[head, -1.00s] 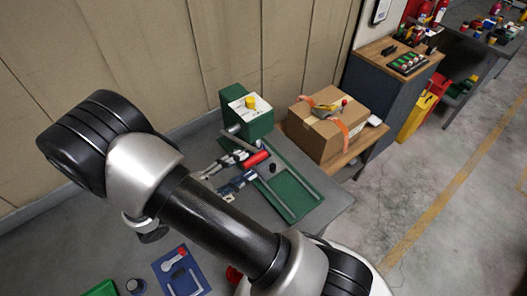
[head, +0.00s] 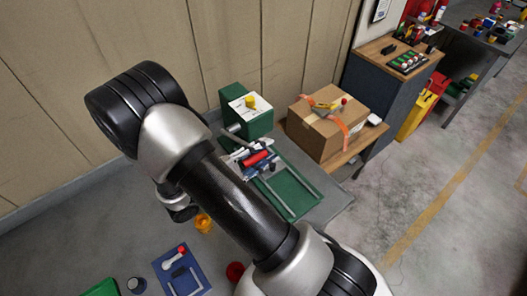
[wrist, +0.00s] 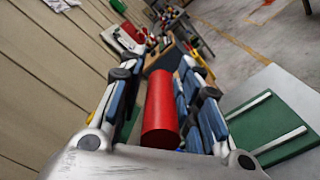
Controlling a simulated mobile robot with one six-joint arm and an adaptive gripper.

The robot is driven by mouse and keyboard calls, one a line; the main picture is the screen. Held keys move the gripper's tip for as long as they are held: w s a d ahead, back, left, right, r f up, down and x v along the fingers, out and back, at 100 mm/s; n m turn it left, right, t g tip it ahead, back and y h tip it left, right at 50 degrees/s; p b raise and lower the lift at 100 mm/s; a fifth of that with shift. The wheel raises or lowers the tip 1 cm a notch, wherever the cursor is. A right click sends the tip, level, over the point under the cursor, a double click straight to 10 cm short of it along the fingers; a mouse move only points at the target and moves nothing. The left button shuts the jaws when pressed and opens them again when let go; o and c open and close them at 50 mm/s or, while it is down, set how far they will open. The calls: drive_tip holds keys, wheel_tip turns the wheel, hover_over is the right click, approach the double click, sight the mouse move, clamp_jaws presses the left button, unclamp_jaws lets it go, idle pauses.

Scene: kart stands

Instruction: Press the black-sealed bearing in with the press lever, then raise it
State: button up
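The press is a green block (head: 254,125) with a white top plate and a yellow knob, in the middle of the head view. In the wrist view the red grip (wrist: 161,112) stands between my two fingers, with a gap visible on each side. My gripper (wrist: 160,68) is open around it. I cannot make out the black-sealed bearing.
A green railed base (head: 290,193) extends front right of the press. A cardboard box (head: 322,135) with orange straps stands to its right. An orange-yellow item (head: 203,222), a blue mat (head: 182,272) and a red round item (head: 235,271) lie on the grey bench.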

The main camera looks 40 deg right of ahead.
clamp_jaws()
drive_tip(key=shift+f, duration=0.1)
idle(0.4)
wheel_tip(320, 180, down, 12)
drive_tip(key=s+m+b, duration=0.2)
drive_tip(key=m+b, duration=0.2)
drive_tip(key=b, duration=1)
drive_tip(key=shift+m+b, duration=0.3)
drive_tip(key=shift+m, duration=0.1)
drive_tip(key=shift+o, duration=1.6)
unclamp_jaws()
drive_tip(key=shift+w, duration=0.1)
